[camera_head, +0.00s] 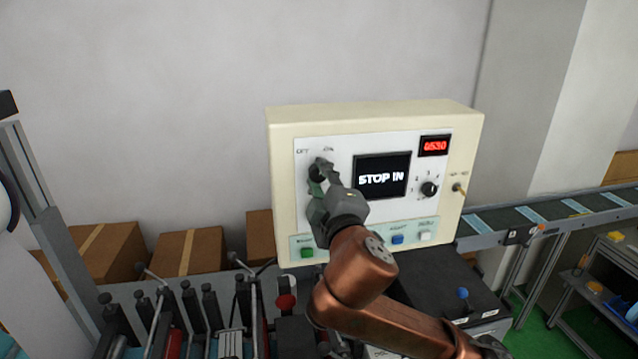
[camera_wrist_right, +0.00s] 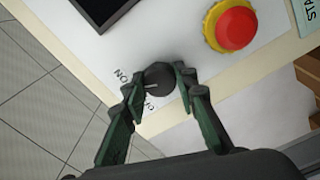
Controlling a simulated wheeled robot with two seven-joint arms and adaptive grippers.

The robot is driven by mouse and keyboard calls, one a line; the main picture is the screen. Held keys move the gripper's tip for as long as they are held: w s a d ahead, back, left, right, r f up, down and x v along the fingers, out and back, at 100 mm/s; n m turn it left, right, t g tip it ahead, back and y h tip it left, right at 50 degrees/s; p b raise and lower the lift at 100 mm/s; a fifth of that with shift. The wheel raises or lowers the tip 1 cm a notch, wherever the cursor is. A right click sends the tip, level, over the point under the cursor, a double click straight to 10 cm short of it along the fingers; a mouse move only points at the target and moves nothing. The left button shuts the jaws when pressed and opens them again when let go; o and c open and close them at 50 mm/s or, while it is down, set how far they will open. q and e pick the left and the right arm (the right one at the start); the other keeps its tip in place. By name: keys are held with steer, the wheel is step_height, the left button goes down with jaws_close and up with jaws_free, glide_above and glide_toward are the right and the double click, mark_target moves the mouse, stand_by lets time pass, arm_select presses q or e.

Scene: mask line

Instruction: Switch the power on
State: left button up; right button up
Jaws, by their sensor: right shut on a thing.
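The cream control box (camera_head: 375,112) has a dark rotary power knob (camera_wrist_right: 159,78) at the upper left of its panel, with OFF and ON printed beside it. My right gripper (camera_head: 320,172) reaches the knob from the front, and its two fingers (camera_wrist_right: 156,84) are shut on opposite sides of it in the right wrist view. A pale mark on the knob points to the picture's left, roughly between the two labels. In the head view the gripper covers most of the knob. The screen (camera_head: 381,177) reads STOP IN. My left gripper is not seen.
A red button with a yellow collar (camera_wrist_right: 232,27) is near the knob. A red number display (camera_head: 434,146), a small dial (camera_head: 429,189) and a toggle (camera_head: 458,188) are at the right. A green button (camera_head: 307,253) sits low. Cardboard boxes (camera_head: 190,252) and a conveyor (camera_head: 545,215) flank the box.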

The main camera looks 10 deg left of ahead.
steer(key=shift+f+m+b, duration=0.1)
steer(key=shift+m+b, duration=0.25)
steer(key=shift+m, duration=0.95)
steer(key=o, duration=1.2)
steer(key=shift+c, duration=0.2)
steer(key=shift+s, duration=0.1)
steer(key=v, duration=1.1)
steer(key=shift+s, duration=0.4)
steer(key=shift+d, duration=0.1)
